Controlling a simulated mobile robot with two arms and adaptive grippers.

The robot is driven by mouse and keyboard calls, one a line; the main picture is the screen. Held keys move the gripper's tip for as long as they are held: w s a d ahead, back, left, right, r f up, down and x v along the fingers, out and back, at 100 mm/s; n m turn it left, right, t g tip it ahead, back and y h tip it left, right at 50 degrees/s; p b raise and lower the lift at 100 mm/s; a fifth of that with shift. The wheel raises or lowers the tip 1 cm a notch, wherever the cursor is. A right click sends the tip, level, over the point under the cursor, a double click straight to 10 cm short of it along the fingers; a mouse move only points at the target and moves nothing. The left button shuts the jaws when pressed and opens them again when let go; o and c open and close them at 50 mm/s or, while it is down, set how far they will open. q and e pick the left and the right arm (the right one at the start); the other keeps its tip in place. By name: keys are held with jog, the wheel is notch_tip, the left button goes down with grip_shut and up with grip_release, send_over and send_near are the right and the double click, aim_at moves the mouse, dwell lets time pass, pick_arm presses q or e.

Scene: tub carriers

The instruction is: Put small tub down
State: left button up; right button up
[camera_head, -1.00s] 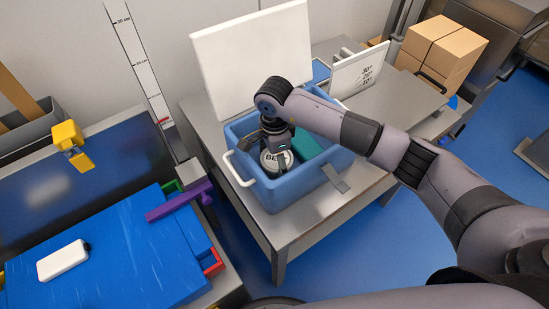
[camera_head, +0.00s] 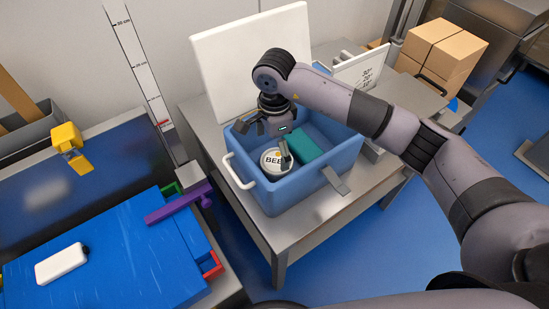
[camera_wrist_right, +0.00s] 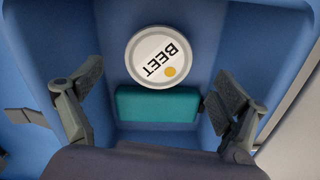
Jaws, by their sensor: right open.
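The small tub (camera_head: 272,160) is round and white with a lid reading "BEET" and a yellow dot. It lies inside the blue carrier (camera_head: 290,187), lid up, beside a teal block (camera_head: 312,143). In the right wrist view the tub (camera_wrist_right: 160,58) rests on the carrier floor, with the teal block (camera_wrist_right: 158,104) touching or close to it. My right gripper (camera_head: 266,142) is above the carrier with its fingers spread and nothing between them. The fingers also show wide apart in the right wrist view (camera_wrist_right: 158,92). My left gripper is not in view.
The carrier, with a white handle (camera_head: 236,172), stands on a metal table (camera_head: 292,228). A white upright panel (camera_head: 250,60) is behind it. A blue board (camera_head: 110,255) with a white box (camera_head: 61,263) lies at left. Cardboard boxes (camera_head: 440,50) stand at back right.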

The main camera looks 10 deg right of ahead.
aim_at(274, 161)
notch_tip(274, 161, up, 6)
jog(key=shift+f+b, duration=0.15)
jog(key=shift+b, duration=0.15)
jog(key=shift+c, duration=0.3)
dwell(0.5)
